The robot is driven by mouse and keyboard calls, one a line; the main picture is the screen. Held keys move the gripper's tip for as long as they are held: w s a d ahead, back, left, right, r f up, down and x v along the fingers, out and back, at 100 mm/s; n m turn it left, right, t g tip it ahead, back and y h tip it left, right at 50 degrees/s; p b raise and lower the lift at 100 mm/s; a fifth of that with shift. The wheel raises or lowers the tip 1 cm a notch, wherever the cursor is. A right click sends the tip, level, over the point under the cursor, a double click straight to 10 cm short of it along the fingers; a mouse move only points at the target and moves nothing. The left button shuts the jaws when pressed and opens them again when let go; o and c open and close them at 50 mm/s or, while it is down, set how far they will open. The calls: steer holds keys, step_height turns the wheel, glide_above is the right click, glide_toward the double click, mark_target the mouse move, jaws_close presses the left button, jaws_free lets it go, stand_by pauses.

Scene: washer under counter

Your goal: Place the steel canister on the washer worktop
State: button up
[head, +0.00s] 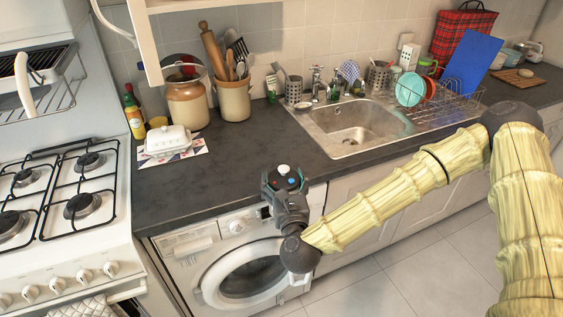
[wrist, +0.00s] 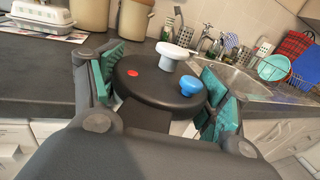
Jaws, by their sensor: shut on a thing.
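My gripper (head: 287,198) is shut on the steel canister (head: 282,182). In the wrist view the canister (wrist: 150,88) stands between the green finger pads. Its round dark top carries a white knob, a blue knob and a red dot. Its lower body is mostly hidden by my gripper. In the head view my gripper and the canister overlap the front edge of the dark worktop (head: 200,190). I cannot tell whether the canister touches the worktop. The white washer (head: 240,265) is below, with its round door shut.
A white butter dish (head: 168,140) stands at the back left of the worktop, near a crock of utensils (head: 234,100) and a lidded jar (head: 187,103). The sink (head: 355,125) is right. The gas hob (head: 60,195) is left. The worktop's front middle is clear.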

steer(key=shift+m+h, duration=0.3)
steer(key=f, duration=0.4)
steer(key=s+f, duration=0.1)
steer(key=f, duration=0.6)
steer(key=shift+s+f, duration=0.2)
steer(key=shift+f, duration=0.2)
steer(key=shift+d+r, duration=0.1)
